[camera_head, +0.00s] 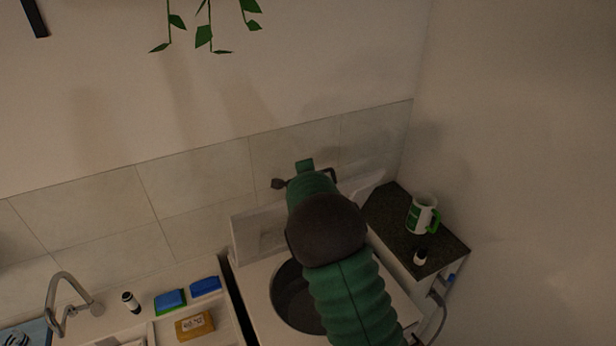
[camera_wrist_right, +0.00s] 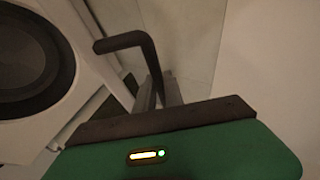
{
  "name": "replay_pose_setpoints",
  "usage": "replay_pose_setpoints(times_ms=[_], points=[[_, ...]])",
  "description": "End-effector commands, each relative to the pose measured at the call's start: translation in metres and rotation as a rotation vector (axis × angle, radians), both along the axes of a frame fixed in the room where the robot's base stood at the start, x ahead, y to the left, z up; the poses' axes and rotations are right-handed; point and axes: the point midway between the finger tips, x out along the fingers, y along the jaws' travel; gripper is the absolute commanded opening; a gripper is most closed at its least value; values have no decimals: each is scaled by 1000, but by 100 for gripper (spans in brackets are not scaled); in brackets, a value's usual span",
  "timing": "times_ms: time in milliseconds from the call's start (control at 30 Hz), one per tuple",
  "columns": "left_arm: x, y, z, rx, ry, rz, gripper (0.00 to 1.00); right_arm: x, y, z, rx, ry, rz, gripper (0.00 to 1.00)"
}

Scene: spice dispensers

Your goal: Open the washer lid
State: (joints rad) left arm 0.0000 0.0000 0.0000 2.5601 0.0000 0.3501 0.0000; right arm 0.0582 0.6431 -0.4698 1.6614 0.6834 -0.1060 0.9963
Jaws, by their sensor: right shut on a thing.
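The white washer's lid (camera_head: 258,236) stands raised at the back of the machine, against the tiled wall. The dark round drum opening (camera_head: 287,297) is uncovered in front of it, partly hidden by my right arm. The drum also shows at the left of the right wrist view (camera_wrist_right: 30,62). My right gripper (camera_head: 305,183) is at the top of the raised lid, its dark fingers beyond the green wrist. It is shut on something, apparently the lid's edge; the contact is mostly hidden. One bent dark finger shows in the wrist view. My left gripper is not in view.
To the left are a faucet (camera_head: 68,290), blue sponges (camera_head: 205,286) and a yellow block (camera_head: 195,326). A plant (camera_head: 205,35) hangs above.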

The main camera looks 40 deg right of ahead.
Motion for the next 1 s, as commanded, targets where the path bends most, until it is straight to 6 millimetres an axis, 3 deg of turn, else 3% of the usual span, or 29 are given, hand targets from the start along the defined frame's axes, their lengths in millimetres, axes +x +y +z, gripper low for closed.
replay_pose_setpoints(times_ms=[200, 233, 267, 633, 867, 1000], points=[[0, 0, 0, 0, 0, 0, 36, 1, 2, -4, 4, 5, 2, 0], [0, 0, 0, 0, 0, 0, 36, 1, 2, -4, 4, 5, 2, 17], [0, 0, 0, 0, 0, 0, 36, 1, 2, -3, 4, 5, 2, 20], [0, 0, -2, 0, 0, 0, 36, -3, 4, 2, 1, 0, 1, 22], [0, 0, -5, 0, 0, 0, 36, -35, 34, 29, 3, -2, 5, 22], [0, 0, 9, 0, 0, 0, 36, -60, 56, 54, 4, 0, 6, 22]])
